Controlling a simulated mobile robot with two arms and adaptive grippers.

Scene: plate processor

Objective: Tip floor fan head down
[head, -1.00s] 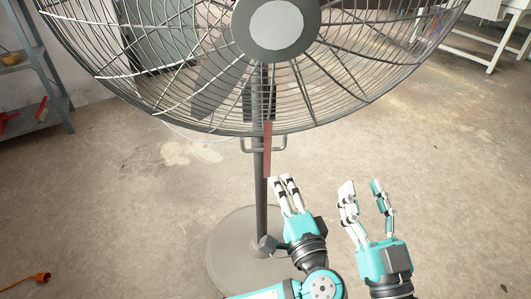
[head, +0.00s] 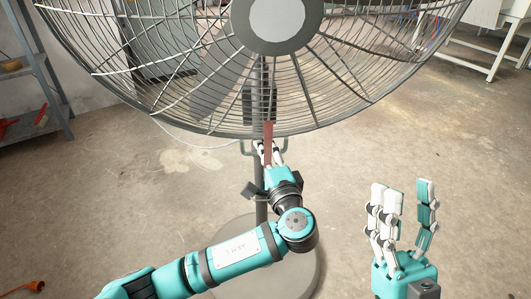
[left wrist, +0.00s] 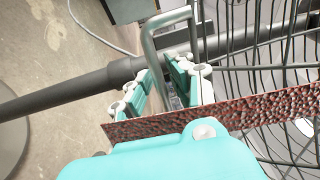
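The floor fan's large round caged head (head: 275,25) fills the top of the head view, on a grey pole (head: 261,205) above a round base (head: 305,270). A metal loop handle (head: 246,149) sits below the head; it also shows in the left wrist view (left wrist: 150,45). A reddish strip (head: 268,135) hangs there and crosses in front of my fingers in the left wrist view (left wrist: 250,110). My left gripper (head: 269,152) is at the handle, fingers apart, with the handle's bar between them. Contact cannot be told. My right gripper (head: 402,205) is open and empty at lower right.
A grey shelf (head: 45,75) with red items stands at the left. A white table (head: 485,45) is at the back right. An orange cable end (head: 35,286) lies at lower left. The concrete floor around the fan is mostly clear.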

